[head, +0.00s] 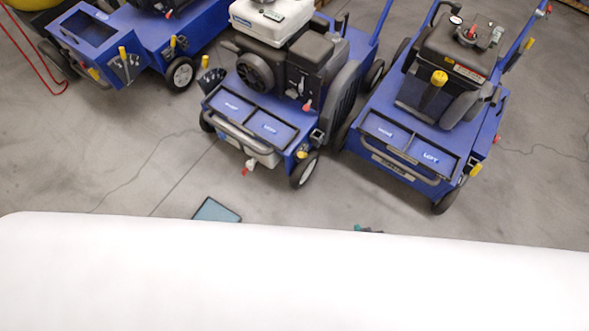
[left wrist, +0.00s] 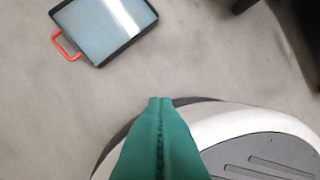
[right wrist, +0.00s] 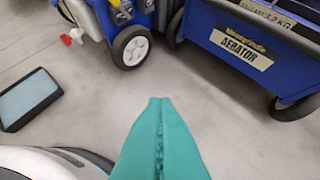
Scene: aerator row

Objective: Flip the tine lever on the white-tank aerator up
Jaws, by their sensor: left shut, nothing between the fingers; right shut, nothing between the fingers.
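The white-tank aerator (head: 325,95) stands in the middle of the row in the head view, its white tank (head: 283,17) on top. A yellow-tipped lever (head: 205,62) rises at its left side; small red handles show at its front (head: 246,169) and side (head: 308,105). I cannot tell which is the tine lever. Part of this aerator shows at upper left in the right wrist view (right wrist: 92,15). My right gripper (right wrist: 160,100) is shut and empty, its teal tip just showing in the head view (head: 368,229), apart from the machines. My left gripper (left wrist: 160,100) is shut and empty above the floor.
A black-tank aerator (head: 415,150) stands close on the right and another blue machine (head: 130,45) at upper left. A dark-rimmed tray (head: 217,210) with an orange handle (left wrist: 66,46) lies on the floor in front. Bare concrete lies between the tray and the machines.

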